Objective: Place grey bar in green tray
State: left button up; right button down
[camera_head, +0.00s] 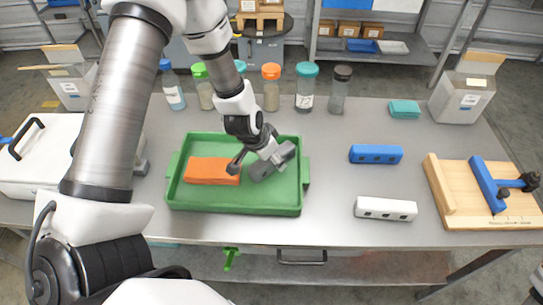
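The green tray (235,207) lies on the metal table. The grey bar (286,153) is inside its right half, lying at a slant, partly covered by my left gripper. An orange bar (208,171) lies in the tray's left half. My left gripper (256,163) reaches down into the tray from above. Its fingers are spread apart, one near the orange bar's right end and the other over the grey bar. Whether a finger touches the grey bar is hard to tell. My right gripper is not in view.
A blue bar (376,154) and a white bar (386,208) lie right of the tray. A wooden board with a blue clamp (486,184) is at far right. Several bottles (306,88) stand behind the tray. A white case (40,158) is at left.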

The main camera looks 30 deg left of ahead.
pick_arm(q)
jog(key=shift+r, duration=0.25)
jog(key=p+v, duration=0.7)
jog(key=v, duration=0.5)
jog(key=shift+f, duration=0.1)
